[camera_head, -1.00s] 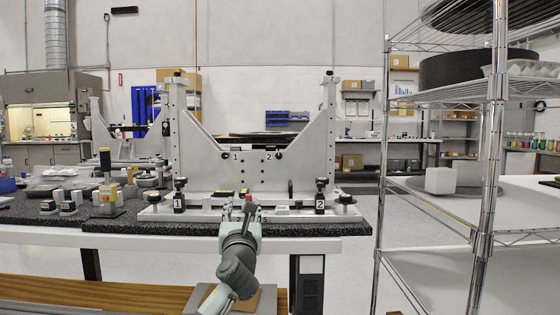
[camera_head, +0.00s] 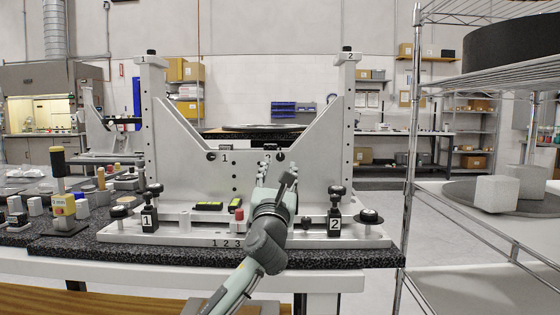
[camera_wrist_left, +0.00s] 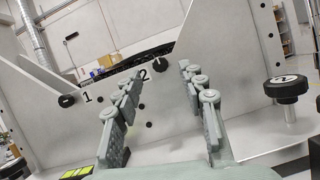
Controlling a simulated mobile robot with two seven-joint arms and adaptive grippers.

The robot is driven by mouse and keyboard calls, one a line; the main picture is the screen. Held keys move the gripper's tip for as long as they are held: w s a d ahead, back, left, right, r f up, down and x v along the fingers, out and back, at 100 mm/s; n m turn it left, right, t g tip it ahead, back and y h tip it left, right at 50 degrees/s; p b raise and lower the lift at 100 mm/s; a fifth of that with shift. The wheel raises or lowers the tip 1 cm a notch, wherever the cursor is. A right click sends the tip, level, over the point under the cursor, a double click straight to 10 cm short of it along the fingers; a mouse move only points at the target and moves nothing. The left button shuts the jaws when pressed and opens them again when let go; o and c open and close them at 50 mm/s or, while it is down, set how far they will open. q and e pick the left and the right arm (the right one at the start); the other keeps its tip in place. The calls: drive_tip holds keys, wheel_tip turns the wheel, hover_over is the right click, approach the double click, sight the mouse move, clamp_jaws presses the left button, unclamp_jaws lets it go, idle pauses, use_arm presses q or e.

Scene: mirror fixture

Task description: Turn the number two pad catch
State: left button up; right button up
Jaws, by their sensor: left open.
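The grey mirror fixture (camera_head: 237,180) stands upright on the bench. Its plate carries a black knob (camera_head: 281,157) by the printed 2, also in the left wrist view (camera_wrist_left: 164,63), and another knob (camera_head: 211,157) by the printed 1. A block marked 2 (camera_head: 334,226) with a black knob stands at the base's right. Which part is the pad catch I cannot tell for sure. My left gripper (camera_head: 288,180) is open and empty before the plate, right of its middle. In the left wrist view its fingers (camera_wrist_left: 160,76) frame the plate near the 2. My right gripper is not in view.
A block marked 1 (camera_head: 149,223), a red-capped part (camera_head: 239,214) and yellow-green-topped black pieces (camera_head: 208,206) are on the base. A black knob marked 2 (camera_wrist_left: 287,87) stands on a post at right in the wrist view. A wire shelf (camera_head: 412,170) borders the right.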

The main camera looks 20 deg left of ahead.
sight(280, 158)
use_arm(q)
drive_tip(key=shift+x, duration=2)
drive_tip(key=shift+f, duration=0.1)
clamp_jaws()
